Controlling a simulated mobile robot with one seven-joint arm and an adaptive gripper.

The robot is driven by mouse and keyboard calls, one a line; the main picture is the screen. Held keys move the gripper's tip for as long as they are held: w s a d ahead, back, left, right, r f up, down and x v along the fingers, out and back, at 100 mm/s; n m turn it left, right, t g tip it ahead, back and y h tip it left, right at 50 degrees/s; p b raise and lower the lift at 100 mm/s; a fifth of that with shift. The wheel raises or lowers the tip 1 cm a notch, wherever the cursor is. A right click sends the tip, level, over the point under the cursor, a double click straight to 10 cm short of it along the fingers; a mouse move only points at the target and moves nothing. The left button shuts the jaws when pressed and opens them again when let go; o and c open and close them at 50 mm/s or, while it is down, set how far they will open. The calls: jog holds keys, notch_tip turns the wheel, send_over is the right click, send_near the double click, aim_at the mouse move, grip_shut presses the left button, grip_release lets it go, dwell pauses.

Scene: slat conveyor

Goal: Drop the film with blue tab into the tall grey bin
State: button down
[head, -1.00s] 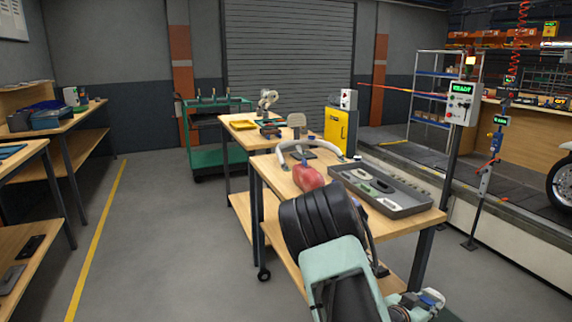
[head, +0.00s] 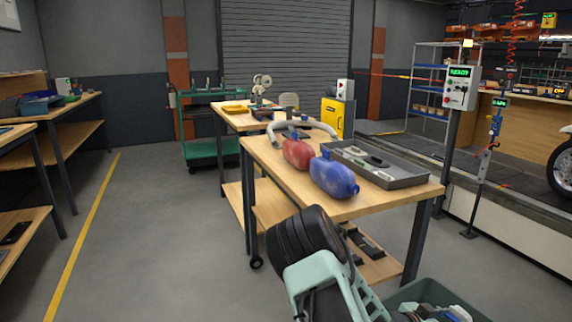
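I cannot make out a film with a blue tab in the head view. A grey-green open container (head: 462,295) stands low at the bottom right, cut off by the frame; I cannot tell whether it is the tall grey bin. Small grey and blue parts show in front of or inside it, too cut off to identify. My arm's black ribbed and pale green links fill the bottom centre. My gripper's fingers cannot be made out, and what it holds, if anything, is hidden.
A wooden bench (head: 270,163) carries a red bottle (head: 297,152), a blue bottle (head: 334,178) and a grey tray (head: 409,182) with several small pieces. A control post (head: 460,88) stands right, by the conveyor (head: 505,205). Open floor (head: 165,245) lies left of the bench.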

notch_tip(320, 180, down, 3)
jog(key=shift+b, duration=0.8)
jog(key=c, duration=1.4)
grip_release()
jog(key=v, duration=1.2)
